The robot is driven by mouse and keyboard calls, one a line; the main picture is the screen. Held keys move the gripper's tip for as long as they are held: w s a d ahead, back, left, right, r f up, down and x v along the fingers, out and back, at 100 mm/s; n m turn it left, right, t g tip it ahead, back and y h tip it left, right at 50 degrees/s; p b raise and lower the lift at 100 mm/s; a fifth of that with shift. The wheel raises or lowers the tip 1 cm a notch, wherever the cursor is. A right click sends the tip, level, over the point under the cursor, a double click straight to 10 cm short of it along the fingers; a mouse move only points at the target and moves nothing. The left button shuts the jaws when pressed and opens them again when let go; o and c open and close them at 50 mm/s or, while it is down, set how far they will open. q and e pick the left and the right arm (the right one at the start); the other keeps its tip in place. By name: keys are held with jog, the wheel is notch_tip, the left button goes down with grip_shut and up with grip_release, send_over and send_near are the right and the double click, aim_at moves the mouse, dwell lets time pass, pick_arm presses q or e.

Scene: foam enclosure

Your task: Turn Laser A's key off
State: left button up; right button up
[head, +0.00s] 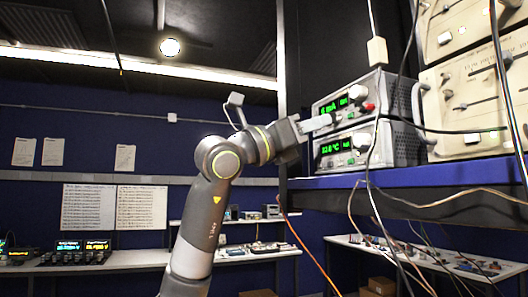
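Two stacked silver instruments sit on the blue shelf at the right. The upper instrument (335,105) has a green display reading in mA, a pale knob (358,92) and a red button (369,106). The lower instrument (335,147) has a green display reading in °C and a knob (361,140). No label for Laser A is legible, and I cannot make out its key. My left gripper (326,121) is at the left front of the stack, by the seam between the units. Its fingers are too small to tell open from shut, or whether they touch. My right gripper is not in view.
The blue shelf edge (440,172) runs under the instruments. Large beige panels (470,95) stand to their right. Several loose cables hang in front, and a white box (377,50) hangs on a cord above. Low benches (245,254) stand behind.

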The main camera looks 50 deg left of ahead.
pick_arm(q)
jog(key=b+v, duration=0.7)
jog(key=v, duration=0.7)
jog(key=shift+s+f+b, duration=0.15)
jog(key=shift+s+b, duration=0.1)
jog(key=shift+b, duration=0.05)
jog(key=shift+a, duration=0.1)
